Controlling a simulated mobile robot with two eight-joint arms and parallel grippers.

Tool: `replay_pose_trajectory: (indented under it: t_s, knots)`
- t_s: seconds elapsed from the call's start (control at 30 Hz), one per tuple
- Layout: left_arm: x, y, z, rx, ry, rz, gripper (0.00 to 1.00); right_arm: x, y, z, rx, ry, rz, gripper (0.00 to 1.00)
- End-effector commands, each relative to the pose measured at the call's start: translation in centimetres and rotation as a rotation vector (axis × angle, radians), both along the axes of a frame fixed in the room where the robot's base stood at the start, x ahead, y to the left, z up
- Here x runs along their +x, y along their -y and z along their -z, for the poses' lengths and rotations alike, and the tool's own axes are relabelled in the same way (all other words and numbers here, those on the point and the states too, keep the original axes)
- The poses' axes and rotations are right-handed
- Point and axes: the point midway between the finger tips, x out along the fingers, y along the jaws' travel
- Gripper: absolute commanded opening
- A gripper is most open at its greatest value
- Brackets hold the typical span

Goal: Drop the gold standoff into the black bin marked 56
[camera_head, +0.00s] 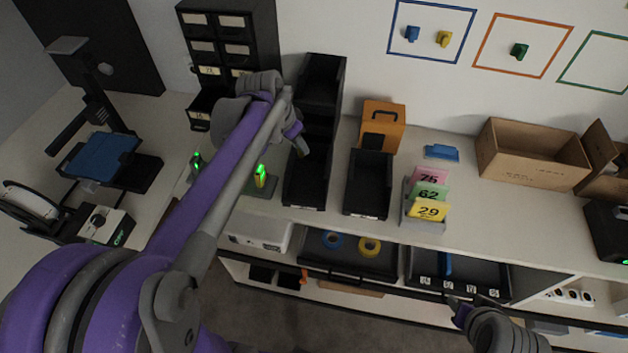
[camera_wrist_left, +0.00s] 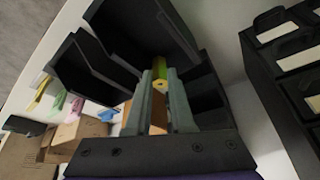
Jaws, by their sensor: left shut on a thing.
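My left gripper (camera_head: 302,146) is over the column of black bins in the head view. In the left wrist view its grey fingers (camera_wrist_left: 157,98) are shut on the small gold standoff (camera_wrist_left: 160,83), whose hexagonal end with a hole shows between the tips. Open black bins lie beyond the tips in that view, one wide bin (camera_wrist_left: 132,30) among them. In the head view black bins stand at the back (camera_head: 321,80), in front (camera_head: 306,180) and to the right (camera_head: 368,183). I cannot read the number 56 on any bin. My right gripper (camera_head: 462,308) is low at right; its jaws are unclear.
A black drawer cabinet (camera_head: 230,45) stands behind left. An orange box (camera_head: 383,122) and numbered cards (camera_head: 428,192) are to the right of the bins. A cardboard carton (camera_head: 530,150) is farther right. Trays (camera_head: 350,257) sit on the lower shelf.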

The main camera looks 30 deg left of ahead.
Motion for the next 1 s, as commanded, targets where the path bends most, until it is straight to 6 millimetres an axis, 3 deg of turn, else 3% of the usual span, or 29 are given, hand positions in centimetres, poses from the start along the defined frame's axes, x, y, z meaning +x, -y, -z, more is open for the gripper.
replay_pose_trajectory:
  t_s: [0.03,0.3,0.63,0.67,0.83,1.0]
  knots:
    - [-0.2,0.0,1.2,-0.001,-0.004,0.001,0.0,-0.5,0.0,0.9,0.0,-0.009,0.0,0.42]
    - [-0.1,0.0,4.1,0.0,-0.003,0.0,0.0,-1.4,0.0,3.3,0.0,-0.027,0.0,0.42]
    - [0.0,0.0,4.2,0.0,0.0,0.001,0.0,-1.5,0.0,3.3,0.0,-0.028,0.0,0.42]
    - [0.0,0.0,4.2,0.0,0.0,0.001,0.25,-1.5,0.0,3.3,0.0,-0.028,0.0,0.42]
    - [0.0,0.0,4.2,0.0,0.0,0.001,0.55,-1.5,0.0,3.3,0.0,-0.028,0.0,0.42]
    - [0.0,0.0,4.2,0.0,0.0,0.001,0.56,-1.5,0.0,3.3,0.0,-0.028,0.0,0.42]
